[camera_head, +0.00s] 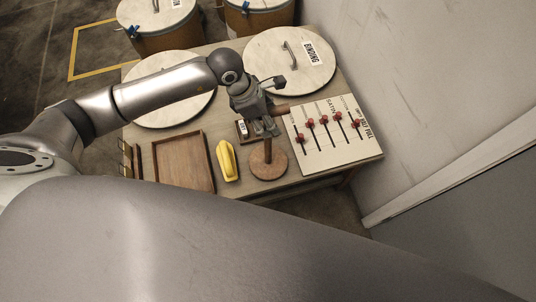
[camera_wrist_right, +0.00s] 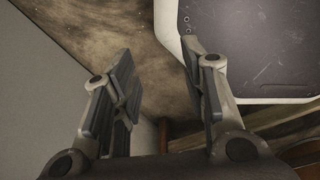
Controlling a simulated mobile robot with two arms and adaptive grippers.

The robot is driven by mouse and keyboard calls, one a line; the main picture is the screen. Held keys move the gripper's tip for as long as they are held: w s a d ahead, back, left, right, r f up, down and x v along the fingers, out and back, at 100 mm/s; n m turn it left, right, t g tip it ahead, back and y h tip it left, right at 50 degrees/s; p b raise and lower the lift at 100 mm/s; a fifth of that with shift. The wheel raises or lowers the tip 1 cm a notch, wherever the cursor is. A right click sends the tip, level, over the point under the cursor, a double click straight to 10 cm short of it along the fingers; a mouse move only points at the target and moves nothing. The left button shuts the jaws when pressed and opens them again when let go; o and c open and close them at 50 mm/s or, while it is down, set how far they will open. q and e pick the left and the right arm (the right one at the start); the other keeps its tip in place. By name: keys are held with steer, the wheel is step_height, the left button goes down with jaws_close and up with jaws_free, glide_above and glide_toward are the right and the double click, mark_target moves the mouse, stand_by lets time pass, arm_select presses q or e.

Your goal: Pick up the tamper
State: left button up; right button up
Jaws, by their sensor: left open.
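What looks like the tamper (camera_head: 267,161) is a wooden post on a round wooden base, upright on the table, right of the yellow object. My left gripper (camera_head: 268,128) is at the top of the post, with its fingers pointing down; it is open. The fingers partly hide the upper post, and I cannot tell whether they touch it. My right gripper (camera_wrist_right: 160,70) shows in the right wrist view with its fingers apart and nothing between them.
A slider panel (camera_head: 348,153) with red knobs lies right of the post. A yellow object (camera_head: 227,161) and a wooden tray (camera_head: 182,166) lie left of it. Two round lids, one a labelled lid (camera_head: 271,66), lie behind. Drums (camera_head: 165,43) stand beyond; a wall (camera_head: 440,100) is at right.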

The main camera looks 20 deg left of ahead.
arm_select(q)
steer(key=c, duration=0.5)
jaws_close()
steer(key=shift+w+r, duration=0.1)
arm_select(e)
steer(key=shift+s+a, duration=0.2)
steer(key=shift+s, duration=0.2)
arm_select(q)
steer(key=shift+r, duration=0.1)
arm_select(e)
steer(key=shift+w+f, duration=0.1)
steer(key=shift+w, duration=0.05)
